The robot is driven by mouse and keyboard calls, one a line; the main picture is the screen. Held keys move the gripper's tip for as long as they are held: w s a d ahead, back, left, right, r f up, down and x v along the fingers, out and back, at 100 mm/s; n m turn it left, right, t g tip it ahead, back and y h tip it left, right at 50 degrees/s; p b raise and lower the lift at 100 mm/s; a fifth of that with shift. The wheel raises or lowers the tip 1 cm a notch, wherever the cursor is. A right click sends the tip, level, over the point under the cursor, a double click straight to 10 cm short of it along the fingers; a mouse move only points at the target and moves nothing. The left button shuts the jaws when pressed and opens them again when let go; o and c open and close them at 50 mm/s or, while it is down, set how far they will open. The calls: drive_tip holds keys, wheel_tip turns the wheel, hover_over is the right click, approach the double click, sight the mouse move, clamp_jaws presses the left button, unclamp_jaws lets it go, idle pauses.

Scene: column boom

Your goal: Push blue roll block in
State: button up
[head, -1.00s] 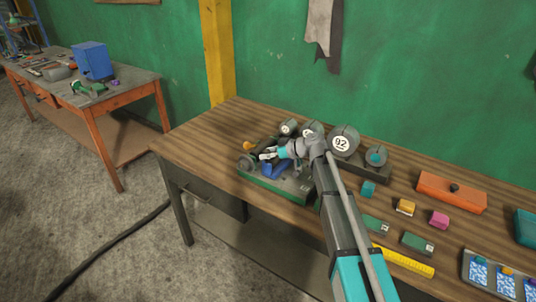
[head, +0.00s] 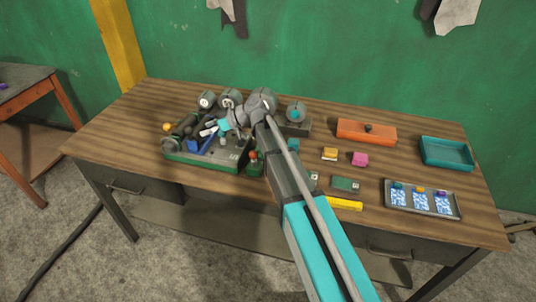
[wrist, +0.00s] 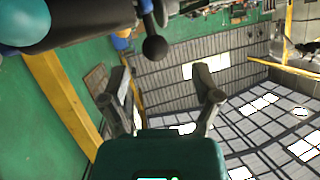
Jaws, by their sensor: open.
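The blue roll block (head: 194,147) sits in the green-based roller device (head: 208,160) at the left of the workbench, in the head view. My gripper (head: 214,129) is over the device, close beside and slightly above the block. I cannot tell whether it touches the block. In the wrist view my gripper (wrist: 163,85) has its two fingers spread, with nothing between them. The blue roll block cannot be made out in the wrist view. A dark cylinder and a black ball knob (wrist: 155,48) show at its top edge.
Round dial gauges (head: 207,100) stand behind the device. An orange box (head: 366,132), a teal tray (head: 446,153) and a metal tray with cards (head: 423,211) lie to the right. Small coloured blocks and a yellow bar (head: 344,203) lie between. The bench's front left is clear.

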drive_tip(key=p+v, duration=0.4)
drive_tip(key=v, duration=0.6)
drive_tip(key=s+d+f+m+h, duration=0.6)
drive_tip(key=s+d+f+m, duration=0.1)
drive_tip(key=s+d, duration=0.3)
drive_tip(key=shift+s+d+f+h, duration=0.25)
drive_tip(key=shift+s+d+h, duration=0.15)
drive_tip(key=shift+d, duration=0.2)
drive_tip(key=s+d+f+m+h, duration=0.3)
drive_tip(key=s+d+m+h, duration=0.3)
drive_tip(key=s+d, duration=0.5)
drive_tip(key=d+m, duration=0.2)
drive_tip(key=d, duration=0.1)
drive_tip(key=shift+s+h, duration=0.35)
drive_tip(key=shift+h, duration=0.05)
